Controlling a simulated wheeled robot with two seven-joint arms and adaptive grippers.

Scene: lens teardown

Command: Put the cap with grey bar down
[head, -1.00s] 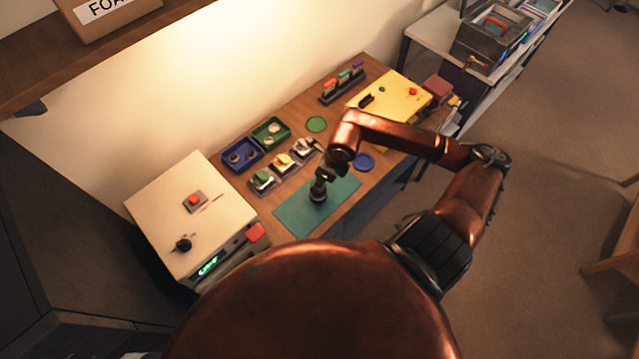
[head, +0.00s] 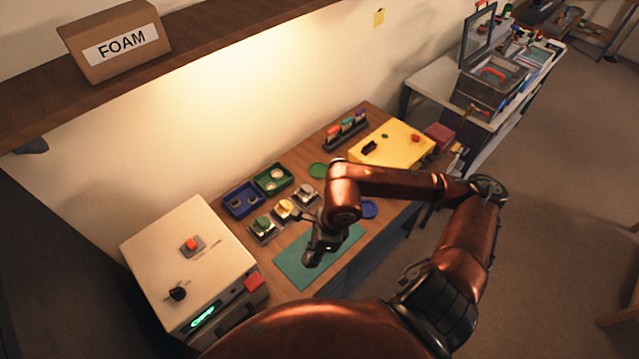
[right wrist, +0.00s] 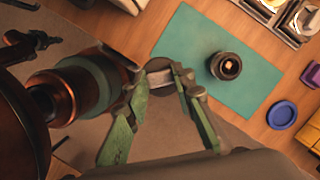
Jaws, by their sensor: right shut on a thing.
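The cap with grey bar (right wrist: 160,66) is a dark disc with a pale grey bar, partly hidden by my fingers in the right wrist view. My right gripper (right wrist: 168,78) is shut on its bar and holds it near the edge of the teal mat, apart from the lens. In the head view my right gripper (head: 313,252) is over the mat (head: 291,266). The black lens (right wrist: 226,66) stands on the mat in the right wrist view, its open top facing up. My arm seems to hide it in the head view. My left gripper is not in view.
A blue tray (head: 242,201), a green tray (head: 273,180) and small part holders (head: 264,229) stand behind the mat. A white box (head: 190,262) is at left, a yellow box (head: 395,146) at right. A blue disc (head: 369,209) lies right of the mat.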

